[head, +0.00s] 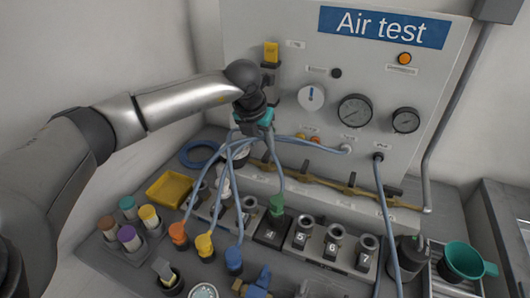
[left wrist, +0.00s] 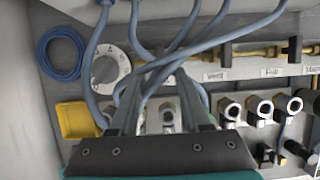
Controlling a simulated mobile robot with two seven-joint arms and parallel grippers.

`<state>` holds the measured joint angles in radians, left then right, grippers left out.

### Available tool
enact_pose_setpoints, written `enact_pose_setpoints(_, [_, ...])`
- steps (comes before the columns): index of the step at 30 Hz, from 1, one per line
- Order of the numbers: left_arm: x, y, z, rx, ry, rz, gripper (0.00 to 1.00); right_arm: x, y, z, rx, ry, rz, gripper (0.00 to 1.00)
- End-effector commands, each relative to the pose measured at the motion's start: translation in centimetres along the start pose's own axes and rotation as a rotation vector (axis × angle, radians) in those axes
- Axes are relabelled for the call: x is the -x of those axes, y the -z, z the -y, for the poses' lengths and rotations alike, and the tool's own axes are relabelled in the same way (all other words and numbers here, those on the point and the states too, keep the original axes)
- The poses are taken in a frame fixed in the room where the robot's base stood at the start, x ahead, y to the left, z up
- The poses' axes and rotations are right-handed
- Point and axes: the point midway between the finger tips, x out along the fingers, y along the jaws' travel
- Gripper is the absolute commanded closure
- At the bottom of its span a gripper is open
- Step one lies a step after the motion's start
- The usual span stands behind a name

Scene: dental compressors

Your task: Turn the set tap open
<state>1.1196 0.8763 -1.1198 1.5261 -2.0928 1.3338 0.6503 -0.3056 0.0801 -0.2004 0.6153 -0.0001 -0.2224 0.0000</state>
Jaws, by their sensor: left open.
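A brass pipe (head: 330,183) with several dark-handled taps runs along the foot of the air test panel. Two taps (left wrist: 225,52) (left wrist: 293,47) show clearly in the left wrist view, above small labels too blurred to read surely; I cannot tell which is the set tap. My left gripper (head: 258,136) is in front of the panel's lower left, above the pipe's left end. In the left wrist view its two fingers (left wrist: 158,82) are apart, with blue hoses crossing in front of and between them. Nothing is clearly held. The pipe's left end is partly hidden. My right gripper is out of view.
Blue hoses (head: 310,143) loop around the gripper to coloured connectors (head: 205,245). A white dial (left wrist: 108,65), a blue coil (head: 199,153) and a yellow tray (head: 169,189) lie left. Numbered sockets (head: 333,240) stand in front; a green cup (head: 464,260) is at right.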

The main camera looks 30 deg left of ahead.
Motion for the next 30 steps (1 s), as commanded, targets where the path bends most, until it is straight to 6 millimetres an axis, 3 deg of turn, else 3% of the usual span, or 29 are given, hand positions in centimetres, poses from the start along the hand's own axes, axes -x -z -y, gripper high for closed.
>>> enact_pose_setpoints(3, [-2.4, 0.1, 0.0, 0.001, 0.000, -0.001, 0.53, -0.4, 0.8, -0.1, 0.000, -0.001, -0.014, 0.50])
enact_pose_setpoints(9, [-4.7, 0.0, 0.0, 0.001, 0.000, -0.001, 0.53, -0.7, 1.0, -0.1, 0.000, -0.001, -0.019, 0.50])
enact_pose_setpoints(22, [-5.5, 0.0, 0.0, -0.001, 0.000, 0.001, 0.53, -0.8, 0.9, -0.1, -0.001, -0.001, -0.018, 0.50])
enact_pose_setpoints(30, [-5.5, 0.0, 0.0, 0.000, 0.001, 0.001, 0.81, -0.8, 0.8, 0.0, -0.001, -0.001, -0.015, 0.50])
